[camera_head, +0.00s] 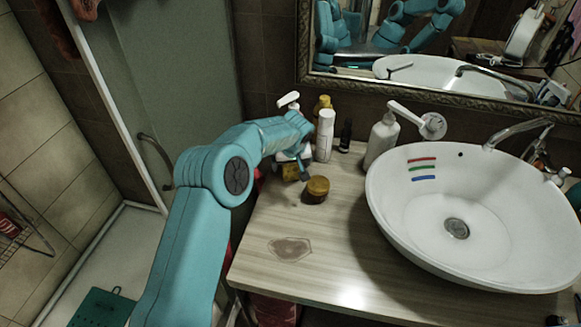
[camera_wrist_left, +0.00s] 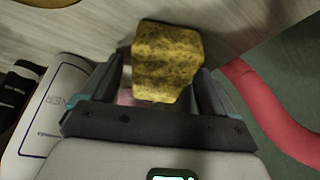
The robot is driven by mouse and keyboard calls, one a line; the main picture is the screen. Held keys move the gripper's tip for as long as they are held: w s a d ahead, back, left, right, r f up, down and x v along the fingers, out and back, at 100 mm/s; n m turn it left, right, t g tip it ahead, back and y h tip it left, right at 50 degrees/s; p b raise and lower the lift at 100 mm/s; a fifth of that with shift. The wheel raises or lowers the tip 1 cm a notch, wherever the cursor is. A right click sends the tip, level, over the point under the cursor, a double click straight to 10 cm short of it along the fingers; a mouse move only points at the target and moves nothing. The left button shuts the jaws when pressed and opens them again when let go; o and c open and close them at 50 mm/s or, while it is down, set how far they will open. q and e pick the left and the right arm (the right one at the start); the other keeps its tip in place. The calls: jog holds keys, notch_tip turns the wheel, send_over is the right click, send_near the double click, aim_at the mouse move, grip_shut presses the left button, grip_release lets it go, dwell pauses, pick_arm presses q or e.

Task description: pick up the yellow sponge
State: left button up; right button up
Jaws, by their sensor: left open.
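The yellow sponge (camera_wrist_left: 167,55), a worn block with dark speckles, stands out past the jaws in the left wrist view. My left gripper (camera_wrist_left: 160,88) is open, with one finger on each side of the sponge; narrow gaps seem to show beside it. In the head view, my left arm reaches over the left back part of the counter, and the left gripper (camera_head: 297,167) is there, partly hidden by its own wrist. A small part of the sponge (camera_head: 289,172) shows beside it. My right gripper is not in the head view.
A round brown-yellow jar (camera_head: 317,188) stands just right of the gripper. A white bottle (camera_head: 325,135), a dark small bottle (camera_head: 345,136) and a soap dispenser (camera_head: 381,140) stand behind. A white basin (camera_head: 400,215) fills the right.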

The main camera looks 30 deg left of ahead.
pick_arm(q)
jog(key=c, duration=1)
jog(key=shift+r, duration=0.25)
notch_tip(320, 180, up, 20)
jog(key=shift+f+p, duration=0.2)
jog(key=shift+p, duration=0.75)
